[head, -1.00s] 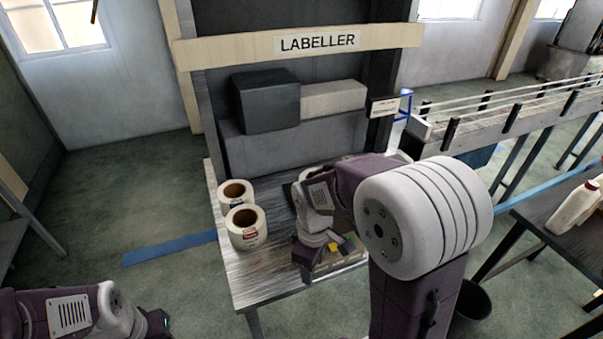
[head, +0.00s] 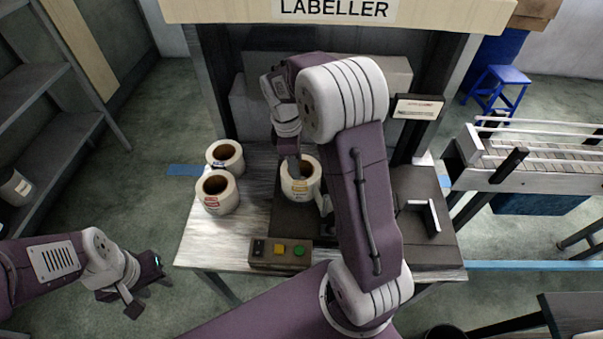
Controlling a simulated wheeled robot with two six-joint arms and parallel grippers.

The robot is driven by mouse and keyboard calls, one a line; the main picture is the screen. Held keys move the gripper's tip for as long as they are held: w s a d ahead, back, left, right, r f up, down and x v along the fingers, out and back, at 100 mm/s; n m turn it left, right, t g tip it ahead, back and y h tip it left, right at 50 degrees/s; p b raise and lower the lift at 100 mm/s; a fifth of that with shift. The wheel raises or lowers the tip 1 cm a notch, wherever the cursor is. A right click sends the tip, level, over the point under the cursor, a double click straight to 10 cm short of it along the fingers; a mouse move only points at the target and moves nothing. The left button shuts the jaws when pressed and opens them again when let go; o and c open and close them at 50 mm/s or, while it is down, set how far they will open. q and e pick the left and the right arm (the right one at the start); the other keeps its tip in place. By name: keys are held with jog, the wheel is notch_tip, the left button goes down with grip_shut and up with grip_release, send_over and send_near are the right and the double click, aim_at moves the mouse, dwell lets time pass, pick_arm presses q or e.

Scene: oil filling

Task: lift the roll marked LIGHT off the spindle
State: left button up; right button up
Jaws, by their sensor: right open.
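A white roll with a yellow label (head: 301,183) stands upright on the labeller's dark plate. Its lettering is too small to read, and the spindle inside it is hidden. My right gripper (head: 292,163) is open and points down at the roll's upper left rim. I cannot tell whether a finger is inside the core. My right arm covers the roll's right side. My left gripper (head: 148,286) is open and empty, low at the left, off the table.
A roll with a red label (head: 217,193) and another white roll (head: 225,156) stand on the table's left side. A button box (head: 280,252) sits at the front edge. The labeller frame (head: 440,12) rises behind; a conveyor (head: 540,158) is at right.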

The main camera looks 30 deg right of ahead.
aim_at(300, 182)
jog(key=f, duration=0.3)
jog(key=shift+s+d+f, duration=0.15)
jog(key=shift+s+f, duration=0.1)
jog(key=shift+f, duration=0.05)
jog(key=shift+d+f, duration=0.2)
jog(key=shift+f, duration=0.15)
jog(key=f, duration=0.4)
jog(key=shift+s+a, duration=0.1)
jog(key=shift+s, duration=0.15)
jog(key=shift+f, duration=0.4)
grip_shut()
jog(key=shift+r, duration=0.1)
